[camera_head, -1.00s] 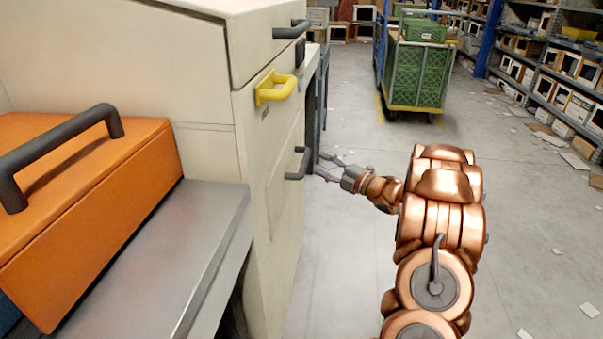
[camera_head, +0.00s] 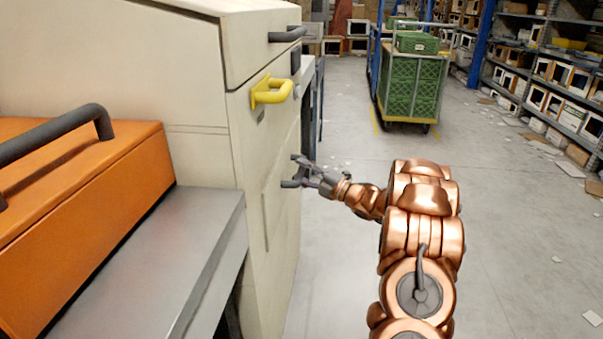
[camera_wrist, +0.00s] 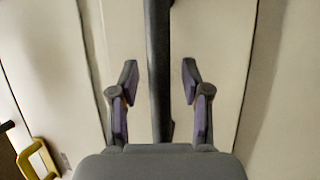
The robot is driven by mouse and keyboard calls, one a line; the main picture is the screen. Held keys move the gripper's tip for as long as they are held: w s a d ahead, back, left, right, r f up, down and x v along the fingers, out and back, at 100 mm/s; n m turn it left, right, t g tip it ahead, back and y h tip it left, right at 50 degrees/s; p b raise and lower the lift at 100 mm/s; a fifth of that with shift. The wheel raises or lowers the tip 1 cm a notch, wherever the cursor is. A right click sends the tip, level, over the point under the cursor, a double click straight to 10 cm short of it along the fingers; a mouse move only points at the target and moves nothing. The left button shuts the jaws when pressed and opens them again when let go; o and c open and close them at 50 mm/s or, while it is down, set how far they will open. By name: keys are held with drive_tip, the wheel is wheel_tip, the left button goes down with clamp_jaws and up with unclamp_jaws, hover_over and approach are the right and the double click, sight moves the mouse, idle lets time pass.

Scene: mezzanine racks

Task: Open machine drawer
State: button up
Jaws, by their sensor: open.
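The cream machine (camera_head: 215,110) stands at the left with its front panels facing right. Its lower drawer front (camera_head: 277,205) looks flush with the machine. The drawer's dark grey bar handle (camera_wrist: 157,60) runs lengthwise between my two fingers in the wrist view. In the head view my gripper largely covers that handle. My gripper (camera_head: 294,172) is open at the handle, with one finger on each side. In the wrist view the fingertips (camera_wrist: 160,80) show gaps to the bar on both sides. Whether the palm touches the bar cannot be told.
A yellow handle (camera_head: 272,91) and another dark handle (camera_head: 287,34) sit higher on the machine. An orange box (camera_head: 85,205) and a grey metal ledge (camera_head: 165,265) are at the left. A cart with green crates (camera_head: 412,85) stands behind. The floor at right is mostly clear.

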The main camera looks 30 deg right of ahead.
drive_tip(key=shift+w, duration=0.15)
clamp_jaws()
idle(0.4)
